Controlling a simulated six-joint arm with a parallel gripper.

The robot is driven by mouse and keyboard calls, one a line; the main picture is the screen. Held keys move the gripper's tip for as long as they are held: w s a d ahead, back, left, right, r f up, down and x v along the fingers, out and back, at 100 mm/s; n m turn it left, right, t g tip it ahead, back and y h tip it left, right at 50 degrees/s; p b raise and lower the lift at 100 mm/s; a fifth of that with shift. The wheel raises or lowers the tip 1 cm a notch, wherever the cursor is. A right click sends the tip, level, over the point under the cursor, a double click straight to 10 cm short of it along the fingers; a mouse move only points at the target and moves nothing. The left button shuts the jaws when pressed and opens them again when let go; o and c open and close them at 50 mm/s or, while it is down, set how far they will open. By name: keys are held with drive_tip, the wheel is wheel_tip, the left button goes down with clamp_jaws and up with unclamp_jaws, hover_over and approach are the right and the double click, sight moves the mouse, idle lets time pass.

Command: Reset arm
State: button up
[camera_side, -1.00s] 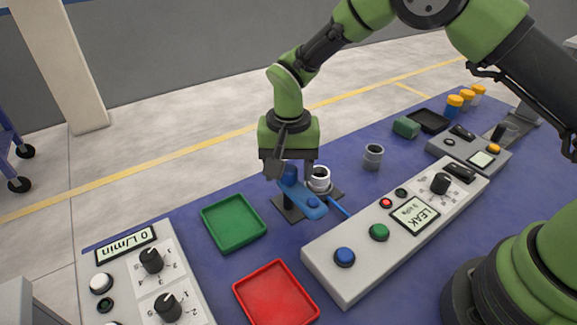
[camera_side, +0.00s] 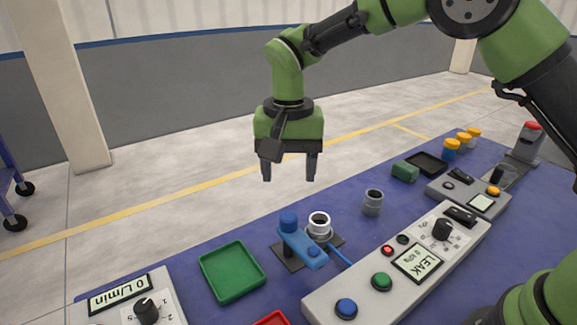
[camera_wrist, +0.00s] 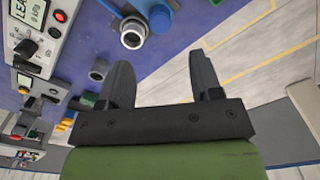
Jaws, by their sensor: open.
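My gripper (camera_side: 289,178) is open and empty, with its two dark fingers pointing down in the air above the blue table. Below it stands a blue clamp-like fixture (camera_side: 300,245) on a dark base plate (camera_side: 284,258). A light grey pipe piece (camera_side: 319,224) stands upright at the fixture's right side. Another grey pipe piece (camera_side: 373,203) stands alone on the table further right. In the wrist view, my fingers (camera_wrist: 165,85) are spread apart with nothing between them. The pipe at the fixture (camera_wrist: 132,35) and the lone pipe (camera_wrist: 99,70) show beyond them.
A green tray (camera_side: 232,272) lies left of the fixture, and a red tray (camera_side: 272,319) is partly cut off. A control box reading LEAK (camera_side: 418,262) stands in front right. Orange-capped bottles (camera_side: 451,149) and a black tray (camera_side: 427,164) stand at the back right.

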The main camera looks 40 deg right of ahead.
drive_tip(key=s+d+r+n+t+y, duration=0.1)
drive_tip(key=s+d+r+t, duration=0.1)
drive_tip(key=s+d+r, duration=0.3)
drive_tip(key=s+d+r+t+y, duration=0.1)
drive_tip(key=s+r, duration=0.3)
drive_tip(key=r, duration=0.4)
drive_tip(key=s+d+n+t, duration=0.2)
drive_tip(key=s+d+t, duration=0.1)
drive_tip(key=s, duration=1.1)
drive_tip(key=shift+d+r+t, duration=0.2)
drive_tip(key=shift+d+t, duration=0.15)
drive_tip(key=shift+t, duration=0.25)
